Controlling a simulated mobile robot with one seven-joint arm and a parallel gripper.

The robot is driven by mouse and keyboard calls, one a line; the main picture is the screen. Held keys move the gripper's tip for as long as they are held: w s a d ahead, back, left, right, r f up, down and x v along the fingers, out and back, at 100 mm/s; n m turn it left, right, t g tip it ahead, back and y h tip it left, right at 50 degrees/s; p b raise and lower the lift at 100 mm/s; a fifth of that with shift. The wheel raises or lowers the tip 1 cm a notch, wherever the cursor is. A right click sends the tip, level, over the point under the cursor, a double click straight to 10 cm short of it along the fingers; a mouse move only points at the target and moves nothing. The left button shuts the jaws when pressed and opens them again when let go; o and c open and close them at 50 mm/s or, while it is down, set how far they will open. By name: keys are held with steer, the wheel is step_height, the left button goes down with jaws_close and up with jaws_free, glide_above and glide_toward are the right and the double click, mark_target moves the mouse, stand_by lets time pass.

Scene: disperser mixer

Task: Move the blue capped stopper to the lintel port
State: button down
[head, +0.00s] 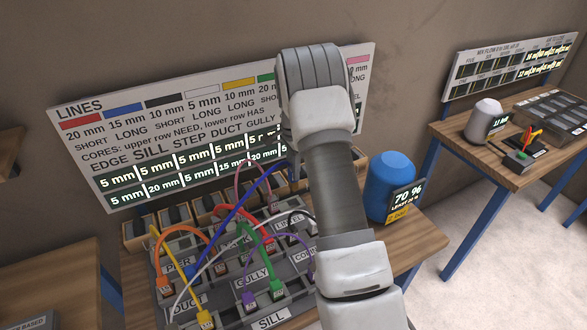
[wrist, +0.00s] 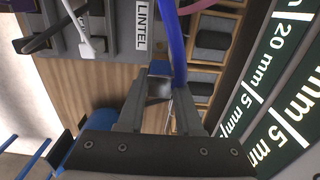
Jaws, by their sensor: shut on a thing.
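The blue capped stopper (wrist: 158,69) is between the fingers of my gripper (wrist: 160,92) in the wrist view, with the blue cord (wrist: 176,40) running up past it. My gripper is shut on it. The LINTEL label (wrist: 142,25) is on the grey panel beyond the fingertips, with bare wood between; the stopper is apart from it. In the head view the LINTEL label (head: 287,223) is left of my arm, and the blue cord (head: 250,188) arches from the panel up toward my gripper. My arm largely hides the gripper and stopper there. The lintel port itself is not clear.
Coloured cords crowd the grey panel (head: 262,312), with several plugs in it. Small open bins (head: 175,217) line its back edge under the LINES board (head: 110,120). A blue container (head: 390,178) stands right of my arm. Another table (head: 470,133) is farther right.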

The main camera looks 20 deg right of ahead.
mark_target(293, 182)
steer(key=shift+f+b, duration=1.85)
steer(key=shift+f, duration=1.05)
steer(key=shift+f+b, duration=1.7)
steer(key=shift+f, duration=0.4)
steer(key=c, duration=0.5)
jaws_free()
steer(key=shift+r, duration=0.1)
step_height(293, 182, up, 17)
steer(key=shift+r, duration=0.2)
